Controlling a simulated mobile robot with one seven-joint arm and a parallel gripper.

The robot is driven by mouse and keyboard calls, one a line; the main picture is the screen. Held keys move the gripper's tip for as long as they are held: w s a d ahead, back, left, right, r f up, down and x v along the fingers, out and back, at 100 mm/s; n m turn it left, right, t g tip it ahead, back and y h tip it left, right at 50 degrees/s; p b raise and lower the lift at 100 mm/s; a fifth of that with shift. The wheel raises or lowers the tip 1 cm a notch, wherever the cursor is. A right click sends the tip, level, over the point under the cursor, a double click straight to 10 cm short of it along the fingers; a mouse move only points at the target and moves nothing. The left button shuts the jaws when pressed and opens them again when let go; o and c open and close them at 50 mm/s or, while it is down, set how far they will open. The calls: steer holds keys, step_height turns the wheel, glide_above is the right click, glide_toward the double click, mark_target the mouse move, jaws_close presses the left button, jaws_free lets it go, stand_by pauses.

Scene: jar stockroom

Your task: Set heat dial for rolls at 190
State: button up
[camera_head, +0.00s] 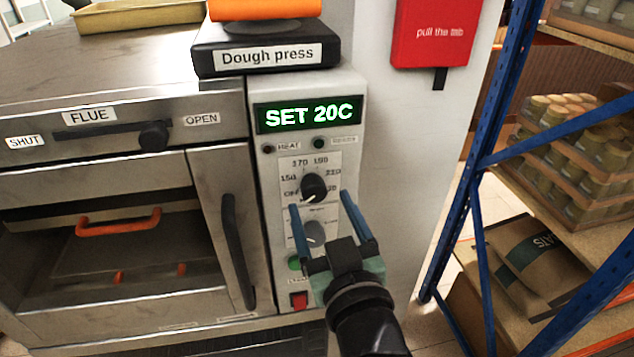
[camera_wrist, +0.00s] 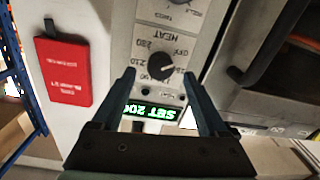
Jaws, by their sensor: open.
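The heat dial (camera_head: 313,187) is a black knob on the oven's control panel, ringed by printed numbers and OFF. Its white pointer mark faces the left side of the scale, near OFF. It also shows upside down in the wrist view (camera_wrist: 161,67). The green display (camera_head: 309,114) above it reads SET 20C. My gripper (camera_head: 319,200) is open and empty. Its two blue fingers point at the panel, one to each side of the dial in the picture. In the wrist view the fingertips (camera_wrist: 160,73) flank the dial; I cannot tell how far off they are.
A grey lower knob (camera_head: 314,233), green button (camera_head: 294,263) and red switch (camera_head: 299,300) sit below the dial. The oven door handle (camera_head: 237,250) stands out to the left. A blue shelf rack (camera_head: 478,200) is at right. A red box (camera_head: 432,33) hangs on the wall.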

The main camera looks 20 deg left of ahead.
mark_target(316, 194)
steer(key=shift+p+x, duration=0.4)
steer(key=shift+x, duration=1.45)
jaws_close()
